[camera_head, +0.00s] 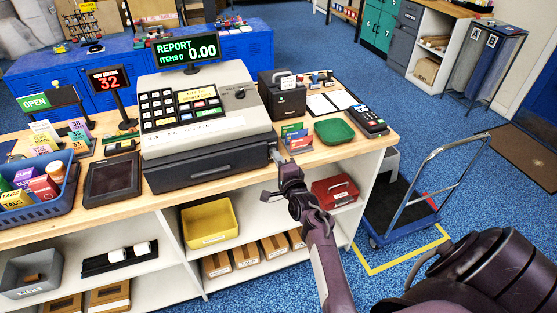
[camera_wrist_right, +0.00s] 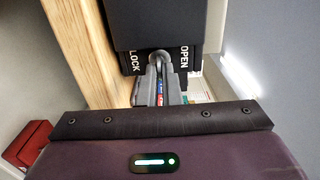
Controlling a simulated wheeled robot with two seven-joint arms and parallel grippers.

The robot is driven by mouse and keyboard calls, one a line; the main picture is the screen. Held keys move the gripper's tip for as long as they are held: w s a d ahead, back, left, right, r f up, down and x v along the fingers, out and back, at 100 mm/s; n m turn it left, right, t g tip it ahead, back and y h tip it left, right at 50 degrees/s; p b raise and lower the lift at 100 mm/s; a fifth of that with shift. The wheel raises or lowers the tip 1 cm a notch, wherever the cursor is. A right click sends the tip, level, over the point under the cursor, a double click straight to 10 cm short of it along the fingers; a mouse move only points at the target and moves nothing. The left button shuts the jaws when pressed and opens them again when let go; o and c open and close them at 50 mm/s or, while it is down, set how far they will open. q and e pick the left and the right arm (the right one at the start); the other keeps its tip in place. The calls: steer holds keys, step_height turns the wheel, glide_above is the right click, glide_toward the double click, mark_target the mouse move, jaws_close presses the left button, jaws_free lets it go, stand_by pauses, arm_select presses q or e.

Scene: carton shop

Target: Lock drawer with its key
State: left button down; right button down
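The cash register (camera_head: 196,120) stands on the counter, with its closed dark drawer (camera_head: 205,166) at the front. My right gripper (camera_head: 277,158) is at the drawer's right end. In the right wrist view, a black lock housing (camera_wrist_right: 160,25) carries the white words LOCK on the left and OPEN on the right. The fingers of my right gripper (camera_wrist_right: 158,88) reach up between these words and close around a grey rounded key head (camera_wrist_right: 158,60). The key's shaft and the keyhole are hidden, so I cannot tell how far the key is turned. My left gripper is not in view.
A card reader (camera_head: 368,120), green tray (camera_head: 334,131) and small cards (camera_head: 296,138) lie on the counter (camera_head: 365,145) to the right. Below are a yellow bin (camera_head: 208,223) and a red box (camera_head: 335,192). A trolley (camera_head: 402,210) stands on the floor at right.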

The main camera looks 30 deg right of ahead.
steer(key=shift+f, duration=0.1)
steer(key=c, duration=1.6)
jaws_free()
